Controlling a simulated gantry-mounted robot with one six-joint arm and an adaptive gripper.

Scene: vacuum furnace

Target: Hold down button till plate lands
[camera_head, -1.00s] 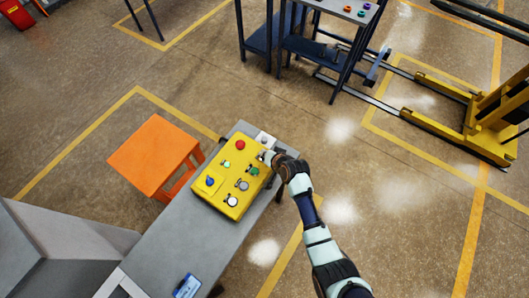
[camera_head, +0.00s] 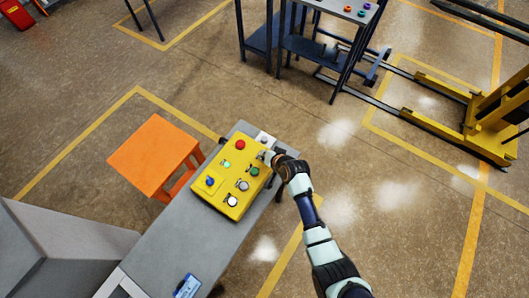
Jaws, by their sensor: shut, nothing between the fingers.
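The yellow control box (camera_head: 228,182) sits on the grey bench (camera_head: 165,243). On its top are a red button (camera_head: 240,145), a green button (camera_head: 255,171), a lit green button (camera_head: 227,163), a blue button (camera_head: 210,181) and a few round dials or switches. My gripper (camera_head: 268,157) is shut and empty at the box's upper right edge. Its tips are close to the top right control; I cannot tell whether they touch it. The fingertips are small and partly hidden by the hand. No plate can be made out.
An orange stool (camera_head: 152,153) stands left of the bench. A blue card or device (camera_head: 187,286) lies at the bench's near end. A dark blue table (camera_head: 345,12) with coloured rings is at the back, and a yellow lift (camera_head: 490,120) at the right. The floor between is free.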

